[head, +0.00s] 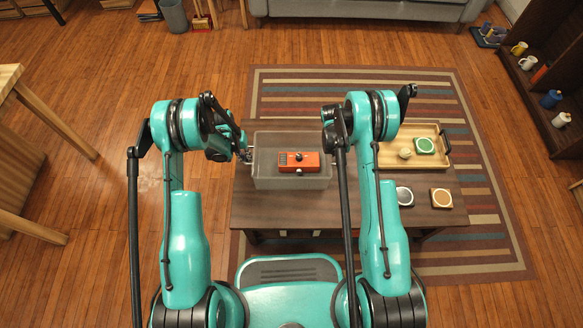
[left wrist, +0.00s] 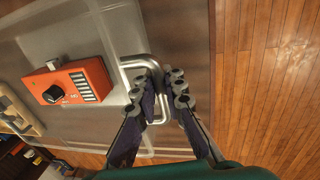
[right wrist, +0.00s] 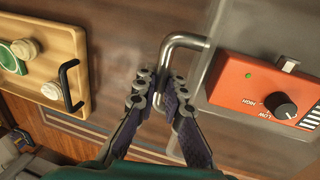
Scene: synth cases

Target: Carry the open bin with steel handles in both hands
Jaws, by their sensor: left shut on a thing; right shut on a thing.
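The open bin (head: 262,181) is a translucent grey box over the low dark table, between my two arms. An orange device with a black knob (head: 299,161) lies inside it. My left gripper (head: 246,157) is at the bin's left end. In the left wrist view its fingers (left wrist: 164,95) are shut around a steel handle (left wrist: 152,68). In the right wrist view my right gripper (right wrist: 157,92) is shut on the other steel handle (right wrist: 185,40). In the head view the right fingers are hidden behind my arm. I cannot tell whether the bin touches the table.
The dark table (head: 350,207) stands on a striped rug (head: 480,170). A wooden tray (head: 395,160) with a green-topped item (head: 424,146) is right of the bin. Two round-topped coasters (head: 441,198) (head: 404,196) lie at the table's right front. Open floor lies left.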

